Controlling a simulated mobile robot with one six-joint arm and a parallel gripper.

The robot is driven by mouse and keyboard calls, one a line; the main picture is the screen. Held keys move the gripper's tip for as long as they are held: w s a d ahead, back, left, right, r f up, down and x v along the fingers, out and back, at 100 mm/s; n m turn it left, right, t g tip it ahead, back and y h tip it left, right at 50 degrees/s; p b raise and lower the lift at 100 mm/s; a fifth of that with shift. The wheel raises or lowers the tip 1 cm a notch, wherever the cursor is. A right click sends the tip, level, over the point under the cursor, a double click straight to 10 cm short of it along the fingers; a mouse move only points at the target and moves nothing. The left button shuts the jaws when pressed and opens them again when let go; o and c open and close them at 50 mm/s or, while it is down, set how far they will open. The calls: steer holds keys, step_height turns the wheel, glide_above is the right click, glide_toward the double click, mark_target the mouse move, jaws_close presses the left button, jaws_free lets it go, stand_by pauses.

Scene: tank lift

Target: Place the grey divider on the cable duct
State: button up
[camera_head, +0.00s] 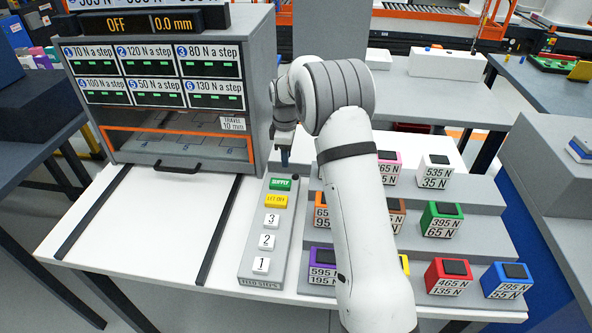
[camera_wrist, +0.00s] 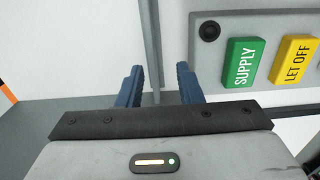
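My gripper (camera_head: 284,158) hangs above the far end of the grey button panel (camera_head: 250,255), just beyond its green SUPPLY button (camera_head: 280,184). In the wrist view its two blue fingers (camera_wrist: 159,88) stand apart with nothing visible between them, and the panel's SUPPLY (camera_wrist: 244,64) and yellow LET OFF (camera_wrist: 296,60) buttons lie to the right. I cannot pick out a grey divider or a cable duct in either view. My arm hides part of the table and the stepped stand.
A grey cabinet (camera_head: 262,75) with a clear front and dark handle stands at the back left. Two dark strips (camera_head: 92,212) (camera_head: 222,225) run across the white table. Coloured weight blocks (camera_head: 448,276) sit on grey steps at the right. The white tabletop between the strips is clear.

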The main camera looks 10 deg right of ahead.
mark_target(292, 168)
steer(key=f, duration=0.4)
steer(key=shift+w+d+f, duration=0.1)
steer(key=shift+w+f, duration=0.2)
steer(key=shift+f, duration=0.1)
steer(key=shift+c, duration=0.2)
jaws_close()
